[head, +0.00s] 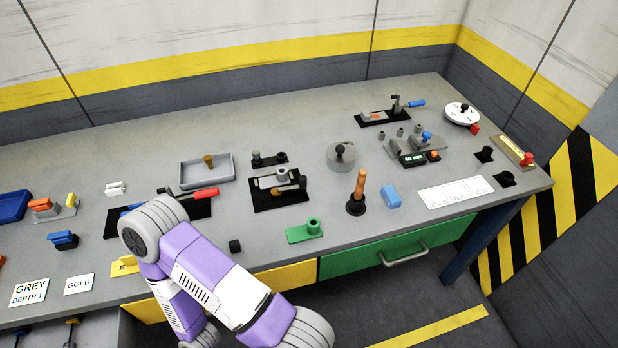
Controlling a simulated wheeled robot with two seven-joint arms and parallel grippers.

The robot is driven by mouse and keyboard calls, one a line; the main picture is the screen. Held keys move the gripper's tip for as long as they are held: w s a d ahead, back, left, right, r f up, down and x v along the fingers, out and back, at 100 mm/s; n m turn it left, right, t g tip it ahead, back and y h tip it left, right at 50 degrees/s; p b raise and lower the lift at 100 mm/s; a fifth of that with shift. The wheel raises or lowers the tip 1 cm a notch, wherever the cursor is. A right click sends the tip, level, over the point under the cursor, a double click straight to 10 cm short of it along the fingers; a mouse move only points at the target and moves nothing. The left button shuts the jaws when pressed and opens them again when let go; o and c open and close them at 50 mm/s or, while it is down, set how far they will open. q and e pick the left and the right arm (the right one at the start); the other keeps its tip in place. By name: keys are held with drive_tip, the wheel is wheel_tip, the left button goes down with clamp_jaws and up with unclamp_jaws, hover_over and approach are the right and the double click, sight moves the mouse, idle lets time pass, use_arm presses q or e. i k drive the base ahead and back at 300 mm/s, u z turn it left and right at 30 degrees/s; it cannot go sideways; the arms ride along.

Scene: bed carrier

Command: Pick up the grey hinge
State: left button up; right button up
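I cannot say for sure which thing is the grey hinge. A grey piece with a round boss (281,173) sits on a black fixture (262,203) at the middle of the bench and may be it. A dark flat piece with a short post (268,160) lies just behind that fixture. One of my purple and white arms reaches over the front of the bench, left of the middle. Neither gripper shows in the head view.
A green piece with a ring (305,231), a plunger (357,196) and a blue block (391,195) stand along the front. A grey tray (207,172) is behind left. A green drawer (370,254) is below. Bare bench lies between the objects.

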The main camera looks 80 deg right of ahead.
sight(281, 179)
drive_tip(key=z, duration=3.95)
drive_tip(key=k, duration=0.25)
drive_tip(key=u, duration=0.25)
